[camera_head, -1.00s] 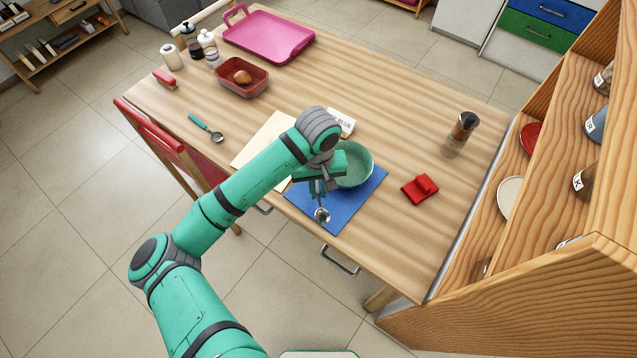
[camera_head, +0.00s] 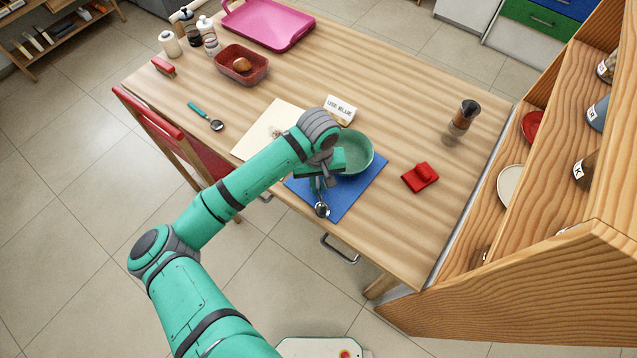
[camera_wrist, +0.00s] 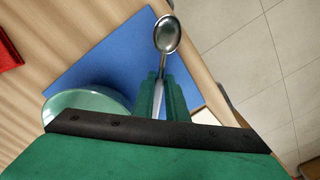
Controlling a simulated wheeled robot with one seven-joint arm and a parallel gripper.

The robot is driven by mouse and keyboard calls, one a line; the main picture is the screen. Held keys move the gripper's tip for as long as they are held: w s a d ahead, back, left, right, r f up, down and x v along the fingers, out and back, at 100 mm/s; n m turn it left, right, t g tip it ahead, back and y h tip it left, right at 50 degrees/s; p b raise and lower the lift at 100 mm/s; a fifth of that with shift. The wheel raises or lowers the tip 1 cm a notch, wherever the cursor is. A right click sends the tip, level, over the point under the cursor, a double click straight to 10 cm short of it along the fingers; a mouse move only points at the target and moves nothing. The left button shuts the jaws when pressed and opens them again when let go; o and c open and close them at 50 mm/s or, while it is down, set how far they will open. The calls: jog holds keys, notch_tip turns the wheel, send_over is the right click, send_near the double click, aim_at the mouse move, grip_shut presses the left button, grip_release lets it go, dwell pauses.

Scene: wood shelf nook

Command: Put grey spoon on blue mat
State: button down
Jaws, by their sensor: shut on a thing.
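The grey spoon (camera_head: 322,209) is held in my gripper (camera_head: 318,186), bowl end out, over the front part of the blue mat (camera_head: 350,207). In the wrist view the spoon (camera_wrist: 168,36) sticks out from between the shut fingers (camera_wrist: 162,98), its handle gripped. The blue mat (camera_wrist: 110,62) lies behind it in that view. I cannot tell whether the spoon touches the mat. A green bowl (camera_head: 356,153) stands on the mat's back part, right behind my gripper, and its rim (camera_wrist: 88,98) shows beside the fingers.
A teal-handled spoon (camera_head: 206,117) lies left of a cream sheet (camera_head: 262,133). A "USE BLUE" sign (camera_head: 340,108) stands behind the bowl. A red cloth (camera_head: 420,177) lies right of the mat, and a shaker (camera_head: 462,118) stands farther back. A wooden shelf (camera_head: 545,262) borders the right side.

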aim_at(319, 188)
jog(key=shift+f, duration=0.65)
jog(key=c, duration=1.7)
grip_release()
jog(key=shift+r, duration=0.1)
notch_tip(319, 188, up, 11)
jog(key=shift+f, duration=0.15)
